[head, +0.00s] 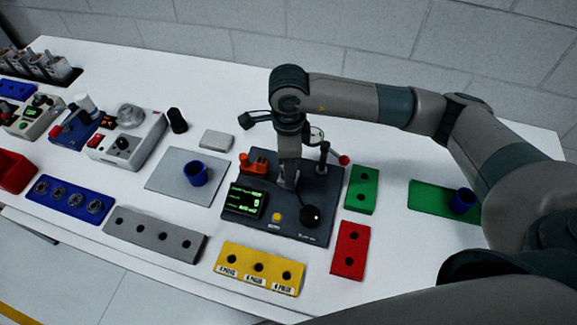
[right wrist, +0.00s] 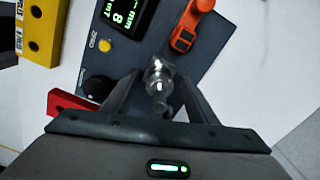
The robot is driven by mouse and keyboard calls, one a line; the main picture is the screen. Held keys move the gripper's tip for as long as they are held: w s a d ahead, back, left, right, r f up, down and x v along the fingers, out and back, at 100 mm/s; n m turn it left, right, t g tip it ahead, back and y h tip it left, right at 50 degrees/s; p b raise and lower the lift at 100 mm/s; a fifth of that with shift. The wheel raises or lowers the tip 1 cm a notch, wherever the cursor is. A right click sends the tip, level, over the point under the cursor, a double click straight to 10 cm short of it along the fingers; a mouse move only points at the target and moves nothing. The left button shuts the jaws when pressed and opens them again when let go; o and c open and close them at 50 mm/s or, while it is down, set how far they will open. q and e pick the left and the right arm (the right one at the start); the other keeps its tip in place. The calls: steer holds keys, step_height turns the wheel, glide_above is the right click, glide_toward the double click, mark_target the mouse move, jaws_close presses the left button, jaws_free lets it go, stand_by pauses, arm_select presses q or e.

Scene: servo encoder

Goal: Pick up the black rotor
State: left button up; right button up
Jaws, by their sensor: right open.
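My right gripper (head: 288,180) points down over the dark station plate (head: 292,234) in the head view. In the right wrist view the fingers of the right gripper (right wrist: 158,82) are apart, on either side of a shiny metal shaft (right wrist: 158,84). I cannot tell whether they touch it. A black cylinder (head: 177,120) stands on the table at left, well apart from the gripper. A round black knob (head: 311,216) sits on the plate's front right and shows in the right wrist view (right wrist: 97,88). I cannot tell which black part is the rotor. My left gripper is out of view.
The plate also carries a green-lit display (head: 246,201) and an orange clamp-like part (head: 253,163). Yellow (head: 259,270), red (head: 350,250) and green (head: 361,190) hole blocks lie close around it. A blue cup (head: 195,174) stands on a grey pad (head: 165,180).

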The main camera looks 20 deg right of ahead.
steer(key=shift+c, duration=0.4)
jaws_close()
steer(key=shift+r, duration=0.1)
steer(key=shift+r+b, duration=0.5)
steer(key=r+b, duration=0.2)
steer(key=r, duration=0.1)
steer(key=shift+s+d, duration=0.15)
steer(key=shift+s, duration=0.15)
steer(key=s+d+r+b, duration=0.3)
steer(key=s+r, duration=0.4)
steer(key=s, duration=0.3)
steer(key=shift+d+b, duration=0.35)
steer(key=shift+d, duration=0.2)
